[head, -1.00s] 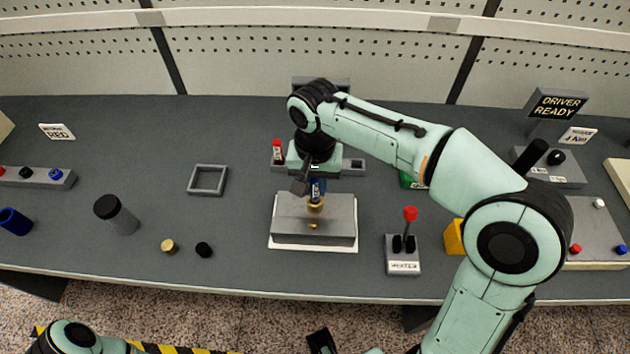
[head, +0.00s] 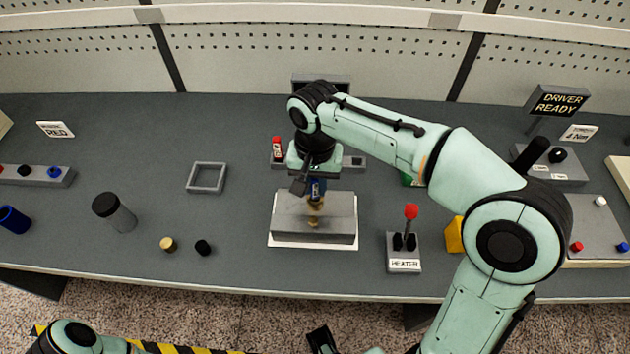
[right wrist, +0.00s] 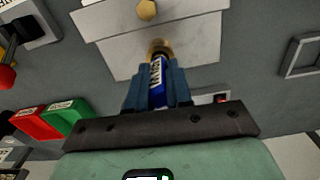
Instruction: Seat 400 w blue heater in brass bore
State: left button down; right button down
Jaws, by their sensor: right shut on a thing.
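My right gripper (head: 316,180) is shut on the blue heater (head: 316,188), which it holds upright over the grey block. In the right wrist view the blue heater (right wrist: 157,80) with a white printed label sits between the two fingers (right wrist: 158,92). The brass bore (head: 315,206) is on top of the grey block (head: 290,212), directly below the heater. The heater's lower end is at the brass; I cannot tell how deep it is in. In the right wrist view the brass (right wrist: 160,47) shows just beyond the heater. My left gripper is not clearly in view.
A red heater (head: 277,147) stands in a rack behind the block. A heater switch (head: 404,240) with a red knob is to the right. An empty square frame (head: 206,178), a dark-capped cylinder (head: 114,212) and small brass and black caps lie left. The table between is clear.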

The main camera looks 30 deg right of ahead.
jog(key=shift+f, duration=0.1)
dwell(0.3)
jog(key=c, duration=0.9)
grip_release()
jog(key=shift+c, duration=0.2)
notch_tip(320, 180, up, 13)
jog(key=p, duration=0.3)
jog(key=shift+r, duration=0.2)
